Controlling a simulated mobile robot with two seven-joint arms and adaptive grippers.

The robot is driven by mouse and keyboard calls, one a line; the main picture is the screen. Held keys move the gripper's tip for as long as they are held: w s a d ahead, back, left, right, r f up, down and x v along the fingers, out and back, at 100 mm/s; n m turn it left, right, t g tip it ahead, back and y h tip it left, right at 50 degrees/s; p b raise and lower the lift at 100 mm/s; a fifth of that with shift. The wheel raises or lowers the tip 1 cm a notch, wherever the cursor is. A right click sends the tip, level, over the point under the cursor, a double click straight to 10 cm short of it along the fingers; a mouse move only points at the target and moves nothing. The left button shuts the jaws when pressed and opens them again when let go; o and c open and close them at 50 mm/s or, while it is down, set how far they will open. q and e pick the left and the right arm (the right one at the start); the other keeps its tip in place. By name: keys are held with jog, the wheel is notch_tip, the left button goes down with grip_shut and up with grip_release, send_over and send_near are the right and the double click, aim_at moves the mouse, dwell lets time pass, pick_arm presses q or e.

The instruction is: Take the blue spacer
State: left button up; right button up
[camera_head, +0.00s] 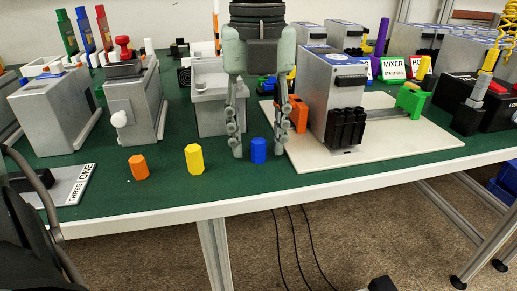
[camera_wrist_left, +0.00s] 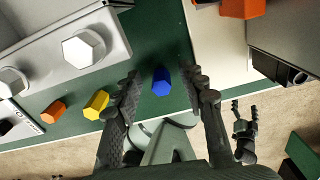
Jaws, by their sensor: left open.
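The blue spacer (camera_head: 258,150) stands upright on the green table near its front edge. My left gripper (camera_head: 259,146) comes down from above, open, with one finger on each side of the blue spacer. In the left wrist view the blue spacer (camera_wrist_left: 161,81) lies between the two fingertips of the left gripper (camera_wrist_left: 163,82), with a gap on both sides. A yellow spacer (camera_head: 194,158) and an orange spacer (camera_head: 138,167) stand to its left. My right gripper (camera_wrist_left: 244,108) shows small in the left wrist view, fingers apart and empty.
A white board (camera_head: 375,165) with a grey mixer unit (camera_head: 326,95) lies just right of the blue spacer. An orange block (camera_head: 299,114) is close to the left gripper's right finger. A grey box (camera_head: 210,100) stands behind. The table's front edge (camera_head: 150,215) is near.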

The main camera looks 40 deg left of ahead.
pick_arm(q)
jog(key=shift+f, duration=0.15)
jog(key=c, duration=0.9)
jog(key=shift+o, duration=0.2)
